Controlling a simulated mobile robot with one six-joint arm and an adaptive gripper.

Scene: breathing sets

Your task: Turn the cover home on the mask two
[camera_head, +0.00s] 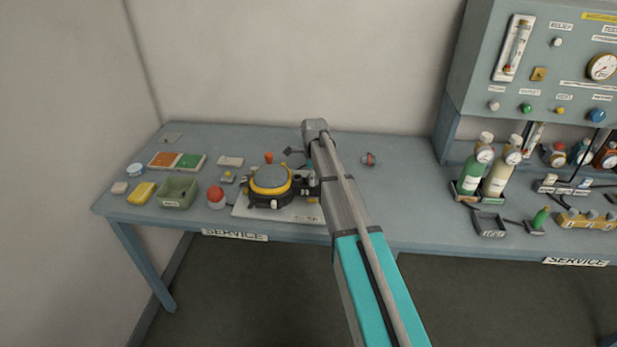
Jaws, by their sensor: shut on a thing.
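A round grey cover (272,178) with a yellow ring sits level on a dark round body on a white plate (250,212), left of centre on the service bench. I cannot read a label that tells whether this is mask two. My gripper (306,188) reaches the right side of the cover from the arm and is shut on its edge, seen small. The fingertips are partly hidden by the arm and the dark body, so the exact grip is hard to make out.
Left of the plate stand a red-topped button (216,197), a green bin (179,191) and a yellow sponge (141,193). Orange and green pads (176,160) lie behind. Bottles (473,170) stand at right below a gauge panel (560,60). The bench between arm and bottles is mostly clear.

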